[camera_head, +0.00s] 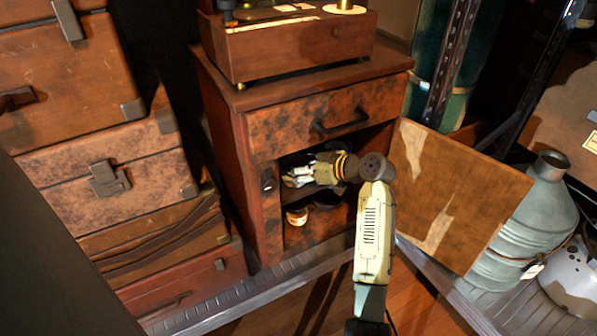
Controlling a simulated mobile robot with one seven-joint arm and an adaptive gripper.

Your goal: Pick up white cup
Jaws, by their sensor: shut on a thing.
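My gripper (298,177) reaches into the open compartment of the wooden cabinet, below its drawer. It is shut on a small pale thing at its fingertips, which appears to be the white cup (300,170). The fingers and dim light hide most of its shape, so I cannot tell its exact tilt. It is in the upper part of the compartment.
The cabinet (222,140) has its door (445,190) swung open to the right, close beside my arm. A small round jar (297,215) and a dark object (327,200) stand lower inside. Stacked suitcases (95,130) are left; a metal can (530,220) is right.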

